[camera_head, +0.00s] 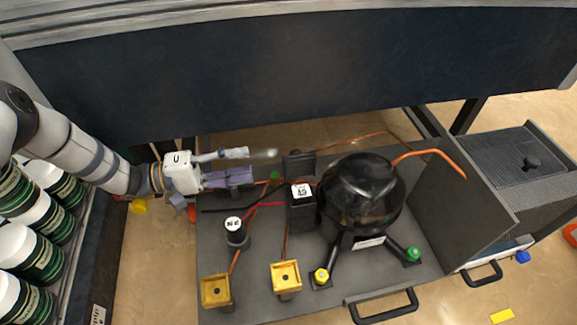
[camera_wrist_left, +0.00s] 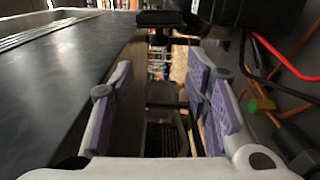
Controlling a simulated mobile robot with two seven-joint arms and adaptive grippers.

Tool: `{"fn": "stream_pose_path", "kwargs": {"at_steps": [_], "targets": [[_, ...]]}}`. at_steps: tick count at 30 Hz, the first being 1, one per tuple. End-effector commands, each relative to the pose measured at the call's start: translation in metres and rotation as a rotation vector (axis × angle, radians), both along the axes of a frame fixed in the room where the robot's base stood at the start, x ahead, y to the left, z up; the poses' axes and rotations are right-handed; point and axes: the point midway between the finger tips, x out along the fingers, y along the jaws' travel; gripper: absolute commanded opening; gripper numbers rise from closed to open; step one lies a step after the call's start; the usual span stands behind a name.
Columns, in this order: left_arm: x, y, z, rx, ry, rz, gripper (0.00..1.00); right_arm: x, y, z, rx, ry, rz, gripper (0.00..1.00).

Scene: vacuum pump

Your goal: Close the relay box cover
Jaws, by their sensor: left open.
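The relay box (camera_head: 301,212) is a small black box with a white code label, beside the compressor in the head view. Its black cover (camera_head: 298,163) appears to stand open at the box's far side. My left gripper (camera_head: 254,164) is open and empty, to the left of the cover, with its fingers pointing right towards it. In the left wrist view, my left gripper's two purple-padded fingers (camera_wrist_left: 160,75) stand apart with nothing between them. A dark flat part (camera_wrist_left: 160,18) shows ahead of the fingertips there, probably the cover. My right gripper is not in view.
The round black compressor (camera_head: 362,193) stands right of the box. A black capped cylinder (camera_head: 236,232) and yellow blocks (camera_head: 286,276) stand nearer. Red and orange wires run around the box. A dark panel (camera_head: 300,75) rises behind. An upright grey plate (camera_head: 462,205) stands at right.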

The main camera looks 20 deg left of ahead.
Motion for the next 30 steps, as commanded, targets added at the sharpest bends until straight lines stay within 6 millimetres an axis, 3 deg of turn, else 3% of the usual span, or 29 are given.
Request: {"fn": "stream_pose_path", "kwargs": {"at_steps": [6,12,23,29,30], "targets": [[0.030,-0.048,-0.001,-0.003,0.003,-0.002,0.43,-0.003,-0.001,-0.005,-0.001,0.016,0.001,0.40],[0.052,-0.080,-0.001,0.000,0.002,0.000,0.43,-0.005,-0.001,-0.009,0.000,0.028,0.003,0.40],[0.059,-0.090,0.001,0.001,0.003,0.001,0.43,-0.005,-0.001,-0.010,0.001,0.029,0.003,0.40],[0.058,-0.089,0.001,0.001,0.003,0.001,0.02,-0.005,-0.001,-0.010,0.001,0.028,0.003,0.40],[0.058,-0.089,0.001,0.001,0.003,0.001,0.00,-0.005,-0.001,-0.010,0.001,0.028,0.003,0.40]]}}
